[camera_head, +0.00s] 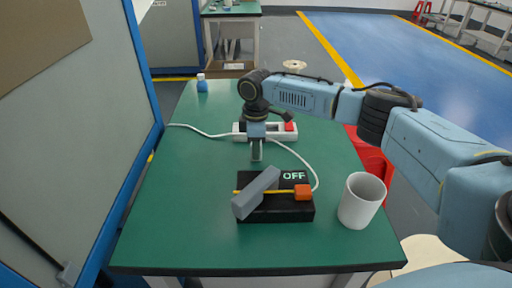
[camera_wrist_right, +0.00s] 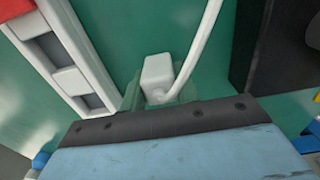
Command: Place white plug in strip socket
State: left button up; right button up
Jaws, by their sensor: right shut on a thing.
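The white strip socket (camera_head: 279,134) lies across the green table, with a red part at its right end. It also shows at the left of the right wrist view (camera_wrist_right: 43,49). My right gripper (camera_head: 256,158) points down just in front of the strip. It is shut on the white plug (camera_wrist_right: 157,71), which shows between the fingers in the right wrist view, apart from the strip. A white cable (camera_wrist_right: 203,50) runs from the plug. In the head view the plug is hidden by the gripper. My left gripper is in neither view.
A black box (camera_head: 275,212) marked OFF, with a grey lever (camera_head: 256,193) and an orange block (camera_head: 303,192), sits in front of the gripper. A white mug (camera_head: 361,202) stands to its right. A blue bottle (camera_head: 202,84) stands far left. The table's left side is mostly clear.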

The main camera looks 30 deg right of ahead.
jog(key=shift+f, duration=0.1)
jog(key=o, duration=1)
